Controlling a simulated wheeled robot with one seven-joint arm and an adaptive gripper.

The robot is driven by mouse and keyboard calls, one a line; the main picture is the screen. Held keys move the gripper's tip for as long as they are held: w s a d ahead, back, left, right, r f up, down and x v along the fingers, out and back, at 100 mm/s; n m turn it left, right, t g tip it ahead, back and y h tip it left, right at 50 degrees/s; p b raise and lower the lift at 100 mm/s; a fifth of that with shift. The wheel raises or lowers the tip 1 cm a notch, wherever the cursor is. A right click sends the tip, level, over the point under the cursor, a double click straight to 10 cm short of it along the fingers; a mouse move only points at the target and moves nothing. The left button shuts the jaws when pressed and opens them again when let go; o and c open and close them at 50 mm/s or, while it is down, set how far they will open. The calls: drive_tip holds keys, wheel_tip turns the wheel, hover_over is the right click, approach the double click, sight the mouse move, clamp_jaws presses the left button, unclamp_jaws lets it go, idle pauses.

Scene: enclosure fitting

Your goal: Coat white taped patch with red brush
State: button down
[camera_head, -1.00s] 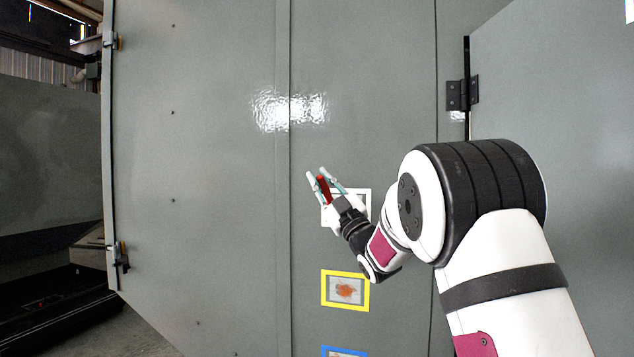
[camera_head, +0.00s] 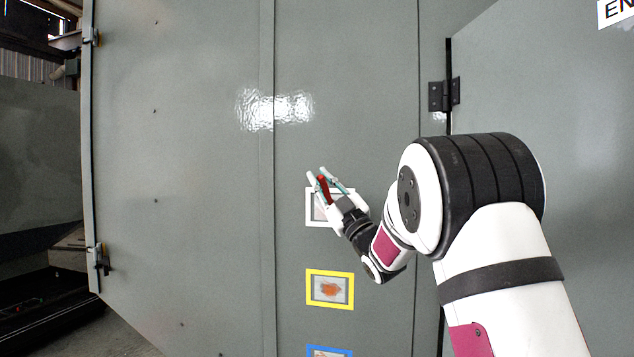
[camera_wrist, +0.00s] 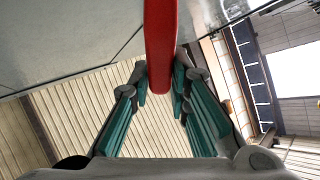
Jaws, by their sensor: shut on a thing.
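My gripper (camera_head: 325,180) is shut on the red brush (camera_head: 325,190), in front of the grey panel. In the wrist view the brush's red handle (camera_wrist: 160,45) runs up from between the green-padded fingers (camera_wrist: 163,92) and out of the top of the picture; its bristles are not in view. The white taped patch (camera_head: 314,217) is a white square frame on the panel, partly hidden behind my gripper. I cannot tell whether the brush touches the panel.
Below the white patch are a yellow-taped patch (camera_head: 351,290) with an orange-brown stain and a blue-taped patch (camera_head: 313,351) cut by the picture's lower edge. A black hinge (camera_head: 444,95) stands at the right. The panel (camera_head: 180,180) is clear to the left.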

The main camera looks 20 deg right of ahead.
drive_tip(key=shift+s+d+b, duration=0.4)
drive_tip(key=shift+d, duration=0.1)
drive_tip(key=w+a+b, duration=0.5)
drive_tip(key=a+b, duration=0.1)
idle(2.6)
drive_tip(key=shift+w+f, duration=0.1)
